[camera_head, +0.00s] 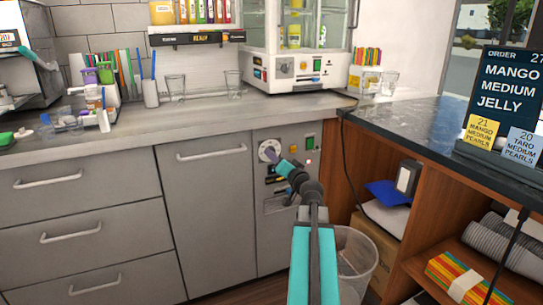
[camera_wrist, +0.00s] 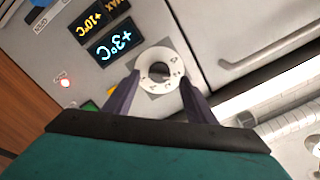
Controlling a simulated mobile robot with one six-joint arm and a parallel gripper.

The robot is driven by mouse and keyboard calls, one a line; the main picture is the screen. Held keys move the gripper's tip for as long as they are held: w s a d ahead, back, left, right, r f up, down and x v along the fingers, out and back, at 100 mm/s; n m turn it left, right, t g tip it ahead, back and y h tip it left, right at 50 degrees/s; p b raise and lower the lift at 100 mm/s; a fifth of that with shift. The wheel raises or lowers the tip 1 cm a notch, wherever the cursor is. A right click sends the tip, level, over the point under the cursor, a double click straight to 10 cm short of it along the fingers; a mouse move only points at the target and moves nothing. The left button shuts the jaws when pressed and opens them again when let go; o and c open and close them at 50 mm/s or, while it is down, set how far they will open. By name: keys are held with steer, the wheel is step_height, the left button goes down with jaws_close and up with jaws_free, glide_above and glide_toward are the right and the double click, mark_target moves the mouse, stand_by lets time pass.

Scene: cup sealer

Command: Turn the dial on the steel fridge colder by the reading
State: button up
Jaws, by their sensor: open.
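The dial (camera_wrist: 158,70) is a white round knob with markings on a grey square plate on the fridge panel. It also shows in the head view (camera_head: 268,150). My gripper (camera_wrist: 160,88) is open, with its two dark fingers on either side of the dial. I cannot tell whether they touch it. In the head view my gripper (camera_head: 274,157) is at the dial on the steel fridge (camera_head: 262,205). The wrist view shows a blue display (camera_wrist: 115,43) reading +3°C and an amber one (camera_wrist: 95,18) reading MAX +10°C.
A red light (camera_wrist: 65,83) and a partly hidden green button (camera_wrist: 90,106) are on the same panel. A bin (camera_head: 355,262) stands right of my arm.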

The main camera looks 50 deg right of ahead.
steer(key=shift+x, duration=1.6)
